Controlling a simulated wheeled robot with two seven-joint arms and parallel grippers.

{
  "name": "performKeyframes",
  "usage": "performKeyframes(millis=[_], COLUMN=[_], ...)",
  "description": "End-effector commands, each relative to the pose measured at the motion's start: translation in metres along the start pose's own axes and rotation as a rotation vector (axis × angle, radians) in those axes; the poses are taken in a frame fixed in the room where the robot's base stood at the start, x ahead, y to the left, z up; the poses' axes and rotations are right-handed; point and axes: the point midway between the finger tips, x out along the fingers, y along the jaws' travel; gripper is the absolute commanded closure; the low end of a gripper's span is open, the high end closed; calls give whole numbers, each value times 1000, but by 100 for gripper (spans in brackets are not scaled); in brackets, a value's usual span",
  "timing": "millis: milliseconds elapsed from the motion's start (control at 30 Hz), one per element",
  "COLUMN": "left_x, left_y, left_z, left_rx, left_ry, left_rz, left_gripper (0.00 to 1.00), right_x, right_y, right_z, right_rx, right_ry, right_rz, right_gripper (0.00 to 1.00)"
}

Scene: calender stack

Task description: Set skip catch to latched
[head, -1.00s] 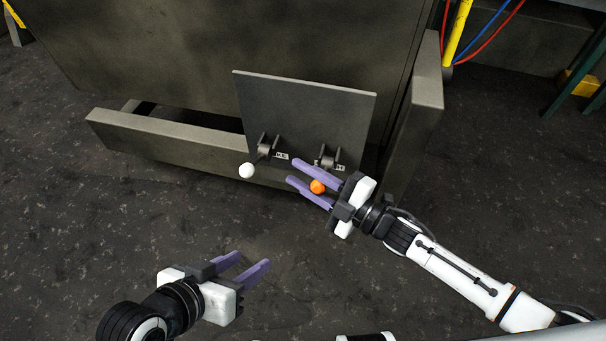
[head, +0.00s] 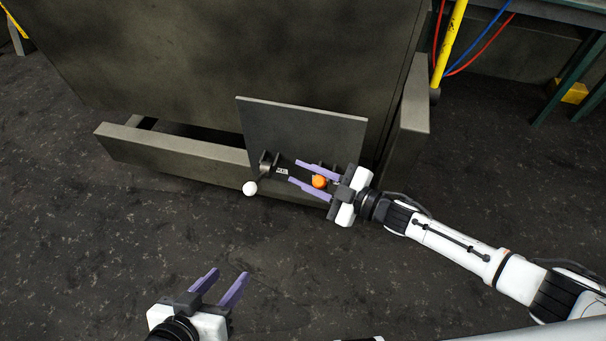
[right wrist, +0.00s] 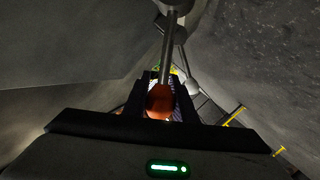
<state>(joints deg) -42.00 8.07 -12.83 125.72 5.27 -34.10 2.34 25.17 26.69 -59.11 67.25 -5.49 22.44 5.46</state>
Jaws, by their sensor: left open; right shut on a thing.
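A grey upright panel (head: 300,130) carries two levers, with small labels too small to read, so I cannot tell which one is the skip catch. The left lever ends in a white ball knob (head: 250,188), which hangs low and free. The right lever ends in an orange ball knob (head: 319,181); its bracket is mostly hidden by my right gripper. My right gripper (head: 296,171) is shut on the orange knob, fingers pointing left. In the right wrist view the orange knob (right wrist: 160,102) sits between the fingers, its rod running up. My left gripper (head: 230,274) is open and empty, low at left.
A large dark machine body (head: 230,50) stands behind the panel. A low beam (head: 170,150) runs to the left and a side post (head: 403,140) stands to the right. A yellow pole (head: 449,45) and hoses are at upper right. The floor in front is clear.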

Motion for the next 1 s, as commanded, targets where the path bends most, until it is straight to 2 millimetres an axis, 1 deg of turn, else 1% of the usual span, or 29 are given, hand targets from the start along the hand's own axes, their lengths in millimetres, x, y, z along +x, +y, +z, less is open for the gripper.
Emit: performKeyframes(millis=[33,133,333,867,900,1000], left_x=[-7,-12,-12,-12,-12,-12], left_y=[-1,-2,-3,-3,-3,-3], left_z=[-3,-4,-6,-6,-6,-6], left_rx=[-5,-9,2,5,5,5], left_ry=[9,27,20,16,16,16], left_rz=[-7,-16,-18,-18,-18,-18], left_gripper=[57,57,57,57,57,57], right_x=[0,1,3,4,4,4], right_y=[8,13,19,20,20,20], right_z=[-3,-1,1,3,3,3], right_rx=[23,75,144,172,172,172], right_ry=[-7,-18,-30,-36,-36,-36], right_rz=[-9,-25,-47,-56,-56,-57], right_gripper=[100,100,100,100,72,57])
